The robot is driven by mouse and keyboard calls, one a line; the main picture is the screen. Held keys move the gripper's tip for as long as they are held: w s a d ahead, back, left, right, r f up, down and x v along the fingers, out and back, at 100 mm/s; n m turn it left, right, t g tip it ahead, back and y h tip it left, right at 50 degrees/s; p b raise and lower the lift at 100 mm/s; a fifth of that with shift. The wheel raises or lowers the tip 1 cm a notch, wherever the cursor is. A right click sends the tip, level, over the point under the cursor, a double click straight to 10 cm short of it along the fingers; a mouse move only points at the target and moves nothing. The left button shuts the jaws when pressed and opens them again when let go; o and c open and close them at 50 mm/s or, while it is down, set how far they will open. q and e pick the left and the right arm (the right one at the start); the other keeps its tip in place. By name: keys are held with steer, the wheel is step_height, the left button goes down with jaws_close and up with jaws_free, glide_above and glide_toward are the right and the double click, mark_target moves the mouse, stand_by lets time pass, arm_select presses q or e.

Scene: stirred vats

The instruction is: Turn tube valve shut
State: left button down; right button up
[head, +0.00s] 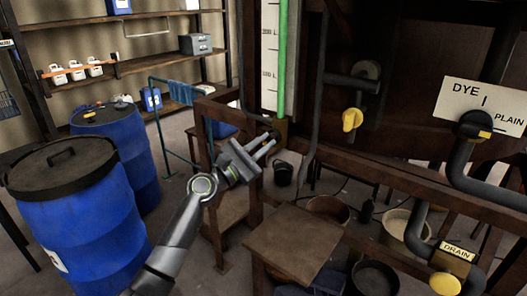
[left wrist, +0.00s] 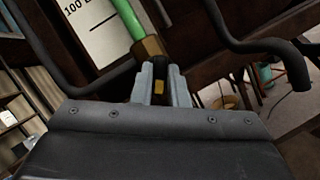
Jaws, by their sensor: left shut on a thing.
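The green sight tube (head: 283,62) runs upright beside a white scale board (head: 269,50) and ends in a brown brass-like fitting (head: 281,128). My left gripper (head: 270,143) is at the foot of this tube. In the left wrist view, the fingers (left wrist: 161,88) are closed on the small dark valve handle (left wrist: 159,88) with a yellow mark, just below the fitting (left wrist: 150,48). The fingers hide most of the handle, so its exact angle is hard to tell. My right gripper is not in view.
A yellow-handled valve (head: 352,120), a DYE/PLAIN selector plate (head: 482,107) and a DRAIN valve (head: 446,284) are to the right. A wooden step (head: 295,243) and buckets (head: 376,277) stand below. Blue drums (head: 78,215) stand at left. A frame beam (head: 370,172) runs close by.

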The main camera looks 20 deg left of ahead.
arm_select(q)
steer(key=m+g+b, duration=0.1)
steer(key=m, duration=0.2)
steer(key=shift+a+f+m+h, duration=0.1)
steer(key=shift+m+h, duration=0.3)
steer(key=m+g+b, duration=0.1)
steer(key=m, duration=0.2)
steer(key=shift+g, duration=0.4)
steer(key=m+g, duration=0.1)
steer(key=m, duration=0.1)
steer(key=shift+r+m, duration=0.2)
steer(key=shift+m, duration=0.2)
steer(key=shift+m+g+y, duration=0.3)
steer(key=shift+m+g, duration=0.2)
steer(key=shift+m, duration=1)
steer(key=c, duration=1.4)
jaws_free()
steer(key=shift+c, duration=0.2)
steer(key=shift+a, duration=0.1)
steer(key=b+v, duration=0.4)
steer(key=v, duration=1.3)
